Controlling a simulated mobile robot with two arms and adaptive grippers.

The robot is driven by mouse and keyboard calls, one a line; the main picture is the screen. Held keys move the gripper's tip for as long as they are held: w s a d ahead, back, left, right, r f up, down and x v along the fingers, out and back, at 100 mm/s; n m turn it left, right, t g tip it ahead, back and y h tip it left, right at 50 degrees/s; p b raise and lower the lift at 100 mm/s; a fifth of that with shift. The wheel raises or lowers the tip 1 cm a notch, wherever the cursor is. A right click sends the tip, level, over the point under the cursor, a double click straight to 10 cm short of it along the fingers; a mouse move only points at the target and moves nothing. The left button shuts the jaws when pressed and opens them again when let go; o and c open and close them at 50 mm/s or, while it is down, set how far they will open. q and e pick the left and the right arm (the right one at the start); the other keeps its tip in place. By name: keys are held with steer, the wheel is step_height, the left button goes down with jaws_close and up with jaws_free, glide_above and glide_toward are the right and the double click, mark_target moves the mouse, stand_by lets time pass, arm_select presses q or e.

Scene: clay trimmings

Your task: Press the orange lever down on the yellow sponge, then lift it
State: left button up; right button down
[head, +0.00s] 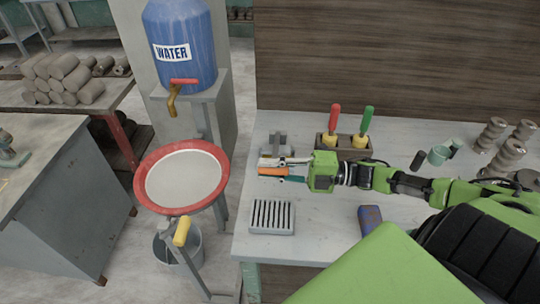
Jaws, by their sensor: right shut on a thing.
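My right gripper (285,168) reaches left over the grey table, its fingers shut on the orange lever (271,173). The lever shows as a short orange piece at the fingertips, with a teal part beside it. Whether it touches anything below is hard to tell. My left gripper is not in view.
A grey metal block (273,145) stands just behind my gripper, and a slotted grey tray (272,227) in front. A blue block (370,217) lies to the right.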

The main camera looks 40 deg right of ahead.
steer(key=shift+s+a+f, duration=0.15)
steer(key=shift+s+f, duration=0.05)
steer(key=shift+f, duration=0.65)
steer(key=shift+a+f+b, duration=0.1)
steer(key=shift+f+b, duration=0.2)
steer(key=shift+f, duration=0.05)
steer(key=c, duration=1.8)
jaws_free()
steer(key=shift+c, duration=0.2)
steer(key=v, duration=1.2)
